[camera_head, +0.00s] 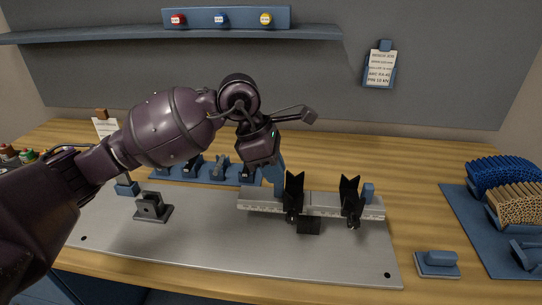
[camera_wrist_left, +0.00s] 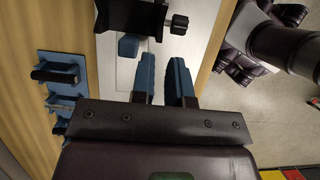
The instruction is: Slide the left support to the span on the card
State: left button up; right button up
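The left support (camera_head: 293,196) is a black V-shaped piece on the pale, graduated rail (camera_head: 325,205). A matching right support (camera_head: 350,200) stands apart from it, further right. My left gripper (camera_head: 272,172) is just left of the left support, fingers down over the rail's left part. In the left wrist view, the blue fingers of that gripper (camera_wrist_left: 163,80) are apart with nothing between them. A black support with a knob (camera_wrist_left: 140,15) shows beyond the fingers, with a blue block (camera_wrist_left: 128,45) beside it. A card (camera_head: 381,68) hangs on the wall; its print is too small to read surely. My right gripper is not in view.
The rail stands on a grey plate (camera_head: 220,245). A dark bracket (camera_head: 152,207) stands on its left part. A blue tool rack (camera_head: 207,170) lies behind. A blue block (camera_head: 438,262) and a tray of blue and tan rods (camera_head: 515,202) are on the right.

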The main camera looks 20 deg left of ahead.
aim_at(287, 195)
pick_arm(q)
jog(key=x, duration=0.7)
jog(key=shift+d+f, duration=0.1)
jog(key=shift+f, duration=0.1)
grip_shut()
jog(key=shift+s+a, duration=0.2)
jog(key=shift+a, duration=0.8)
jog(key=shift+o, duration=2.2)
grip_release()
